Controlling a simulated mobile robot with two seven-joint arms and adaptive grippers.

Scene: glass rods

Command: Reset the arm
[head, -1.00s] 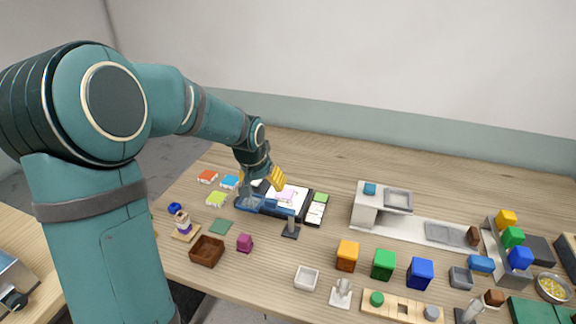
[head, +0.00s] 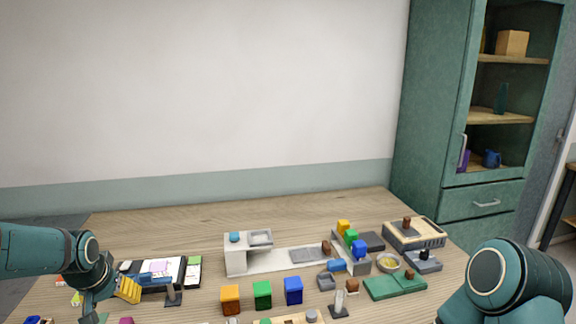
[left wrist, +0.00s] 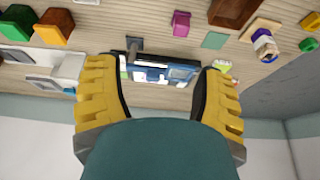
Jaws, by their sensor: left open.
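My left gripper (head: 127,290) has yellow fingers and is above the left part of the table, by the dark tray with white sheets (head: 188,268). It is open in the left wrist view (left wrist: 156,70), its two fingers wide apart with nothing between them. A blue object on the tray also shows in the left wrist view (left wrist: 182,73), beyond the fingers. My right arm (head: 515,290) shows at the lower right of the head view; its gripper is out of the picture.
Orange (head: 230,299), green (head: 262,295) and blue (head: 293,290) containers stand at the front middle. A grey-white station (head: 236,260) is behind them. Coloured blocks, a yellow-filled bowl (head: 388,262) and a green mat (head: 380,291) lie to the right. A green cabinet (head: 430,130) stands behind right.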

